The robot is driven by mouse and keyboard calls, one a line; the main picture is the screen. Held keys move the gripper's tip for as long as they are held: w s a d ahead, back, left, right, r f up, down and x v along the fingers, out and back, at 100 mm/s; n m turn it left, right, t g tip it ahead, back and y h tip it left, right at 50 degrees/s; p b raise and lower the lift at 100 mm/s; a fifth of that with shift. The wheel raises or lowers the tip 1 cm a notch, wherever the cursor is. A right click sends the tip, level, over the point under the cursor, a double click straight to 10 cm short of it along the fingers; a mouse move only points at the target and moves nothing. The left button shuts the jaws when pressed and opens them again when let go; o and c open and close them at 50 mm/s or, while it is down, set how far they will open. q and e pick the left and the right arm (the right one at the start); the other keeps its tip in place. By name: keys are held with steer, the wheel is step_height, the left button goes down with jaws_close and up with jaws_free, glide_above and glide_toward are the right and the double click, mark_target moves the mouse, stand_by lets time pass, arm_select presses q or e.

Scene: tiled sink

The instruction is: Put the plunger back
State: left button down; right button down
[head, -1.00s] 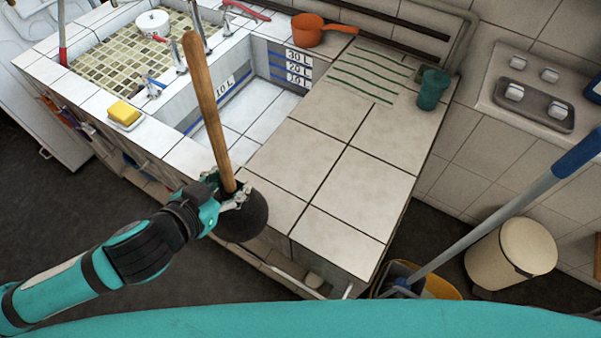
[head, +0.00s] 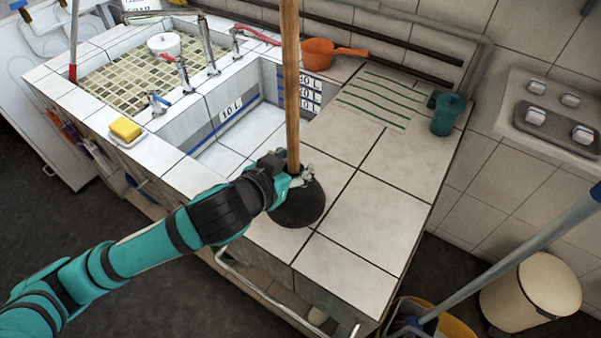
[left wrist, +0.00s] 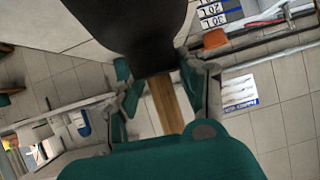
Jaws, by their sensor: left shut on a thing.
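The plunger has a long wooden handle (head: 291,95) and a black rubber cup (head: 299,205). My left gripper (head: 293,178) is shut on the lower handle, just above the cup. The plunger is nearly upright, cup down, over the near part of the tiled counter (head: 372,208). I cannot tell whether the cup touches the tiles. In the left wrist view, the dark cup (left wrist: 148,35) fills the top middle, and the handle (left wrist: 166,105) runs between the fingers. My right gripper is not in view.
The tiled basin (head: 245,145) lies left of the counter top. An orange pot (head: 320,53) and green cup (head: 447,115) stand at the back. A yellow sponge (head: 126,129) sits on the left ledge. A mop bucket (head: 448,322) and beige bin (head: 530,292) are on the floor at right.

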arm_select(q)
steer(key=shift+w+d, duration=0.45)
steer(key=shift+d, duration=0.15)
steer(key=shift+f, duration=1.8)
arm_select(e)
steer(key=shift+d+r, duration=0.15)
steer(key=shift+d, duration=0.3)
arm_select(q)
steer(key=c, duration=0.7)
jaws_free()
steer(key=shift+f, duration=0.15)
steer(key=shift+c, duration=0.2)
steer(key=shift+s, duration=0.1)
steer(key=p+v, duration=0.4)
steer(key=v, duration=0.8)
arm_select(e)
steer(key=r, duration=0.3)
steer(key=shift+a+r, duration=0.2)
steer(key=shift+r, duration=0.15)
